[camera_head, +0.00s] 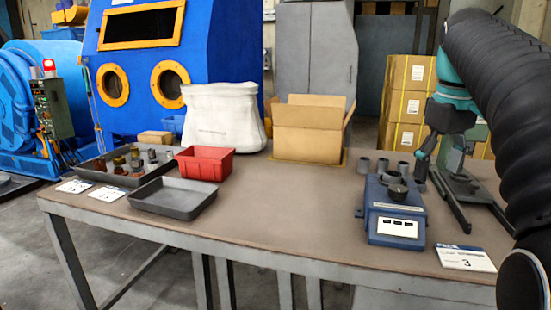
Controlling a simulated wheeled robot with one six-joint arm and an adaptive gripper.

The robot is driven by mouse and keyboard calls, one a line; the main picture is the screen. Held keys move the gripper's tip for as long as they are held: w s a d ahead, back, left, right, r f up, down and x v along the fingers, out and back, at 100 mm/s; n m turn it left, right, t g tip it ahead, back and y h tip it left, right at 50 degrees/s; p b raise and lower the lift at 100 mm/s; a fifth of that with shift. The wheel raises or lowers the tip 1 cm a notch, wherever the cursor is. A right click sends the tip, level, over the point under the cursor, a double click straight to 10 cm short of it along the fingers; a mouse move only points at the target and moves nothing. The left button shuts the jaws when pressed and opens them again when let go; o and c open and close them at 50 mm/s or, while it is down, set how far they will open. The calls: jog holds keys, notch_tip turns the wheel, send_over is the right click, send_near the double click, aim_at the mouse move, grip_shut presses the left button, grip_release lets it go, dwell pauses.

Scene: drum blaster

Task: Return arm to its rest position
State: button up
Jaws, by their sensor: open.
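My arm reaches in from the right edge, with a black ribbed sleeve and a teal wrist. My gripper (423,163) hangs at the end of it, low over the right part of the table (290,215). It is beside the small grey cups and behind the blue scale (395,212). It looks small and dark here, and I see nothing held in it. Whether its fingertips touch anything cannot be told.
Small grey cups (403,169) and a dark metal stand (465,186) are close to the gripper. An open cardboard box (308,137), white sack (222,120), red bin (205,163), empty grey tray (173,198) and a parts tray (95,173) are further left. The table's middle is clear.

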jog(key=a+f+m, duration=0.1)
jog(key=f, duration=0.3)
jog(key=s+a+f+m+t, duration=0.1)
jog(key=f, duration=0.3)
jog(key=s+a+f+m, duration=0.1)
jog(key=a+f+m, duration=0.1)
jog(key=f, duration=0.2)
jog(key=shift+s+a+f+t, duration=0.1)
jog(key=shift+s+f+t, duration=0.2)
jog(key=shift+t, duration=0.1)
jog(key=s+a+f+t, duration=0.1)
jog(key=s+a+f, duration=0.4)
jog(key=s, duration=0.2)
jog(key=s+a+f+t, duration=0.1)
jog(key=s+a+f, duration=0.4)
jog(key=s, duration=0.3)
jog(key=shift+f+n, duration=0.4)
jog(key=shift+f, duration=0.35)
